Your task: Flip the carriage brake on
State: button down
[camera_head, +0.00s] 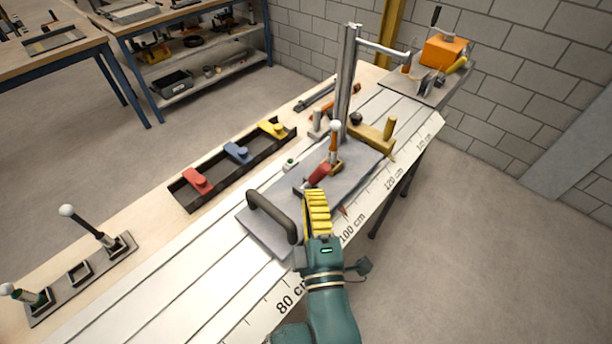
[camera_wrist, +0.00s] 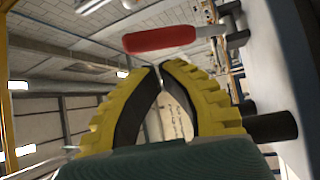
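The carriage is a grey plate (camera_head: 352,178) on the white rail bed, with a black arched handle (camera_head: 270,214) at its near end. A red grip (camera_head: 319,173) sits low on the carriage, and an upright lever with a white knob (camera_head: 335,127) and orange shaft stands just behind it. No label shows which is the brake. My gripper (camera_head: 317,194) has yellow ribbed fingers and is right in front of the red grip. In the wrist view the fingertips (camera_wrist: 160,68) come together with nothing visible between them. The red grip (camera_wrist: 160,39) lies past the tips on a metal rod, apparently not touched.
A metal post (camera_head: 346,80) with a side arm rises behind the levers. A black tray (camera_head: 232,167) holds red, blue and yellow pieces. Two more white-knobbed levers (camera_head: 90,228) stand at lower left. An orange block (camera_head: 444,51) sits at the far end. The near-left rail is clear.

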jog(key=v, duration=0.4)
jog(key=shift+a+f+b, duration=0.2)
jog(key=shift+a+b, duration=0.1)
jog(key=shift+b, duration=0.1)
jog(key=d+r+m+t+h+p, duration=0.1)
jog(key=d+r+t+p, duration=0.15)
jog(key=r, duration=0.95)
jog(key=d+r+m+t+p, duration=0.1)
jog(key=d+r+p, duration=0.15)
jog(key=r, duration=0.85)
jog(key=s+d+r+m+h+p, duration=0.1)
jog(key=s+d+r+m+h, duration=0.15)
jog(key=m, duration=0.55)
jog(key=s+d+r+m+h, duration=0.1)
jog(key=s+r+m, duration=0.3)
jog(key=m, duration=0.3)
notch_tip(320, 180, up, 38)
jog(key=m+p, duration=0.2)
jog(key=p, duration=3.6)
jog(key=shift+f+g, duration=0.15)
jog(key=shift+g, duration=0.3)
